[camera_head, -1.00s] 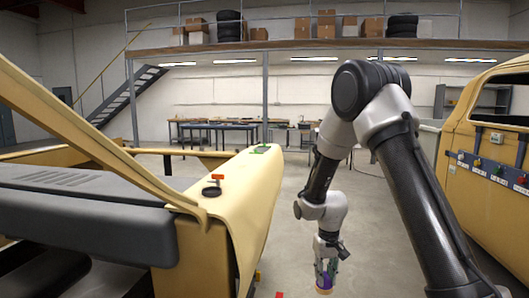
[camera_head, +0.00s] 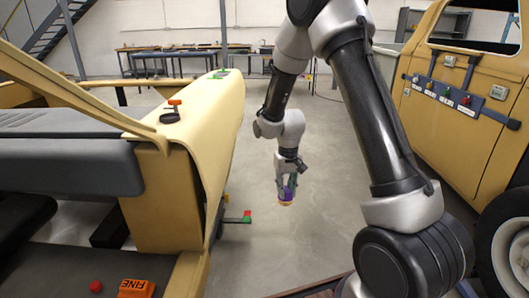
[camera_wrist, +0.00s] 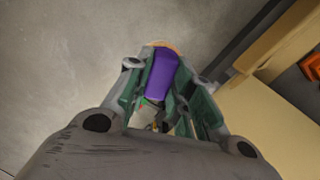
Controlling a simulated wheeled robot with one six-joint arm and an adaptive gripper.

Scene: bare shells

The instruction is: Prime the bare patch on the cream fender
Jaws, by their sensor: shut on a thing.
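The cream fender (camera_head: 212,120) is the long curved yellow-cream panel left of centre in the head view. No bare patch can be made out on its visible surface. My gripper (camera_head: 287,192) hangs pointing down over the open floor, to the right of the fender and apart from it. It is shut on a purple cylinder with an orange-tan end. The purple cylinder (camera_wrist: 162,75) shows between the green-padded fingers in the wrist view. Part of it is hidden by the fingers.
An orange block marked FINE (camera_head: 136,289) lies lower left. A yellow door shell (camera_head: 470,130) with a blue rail stands right. Grey floor lies between.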

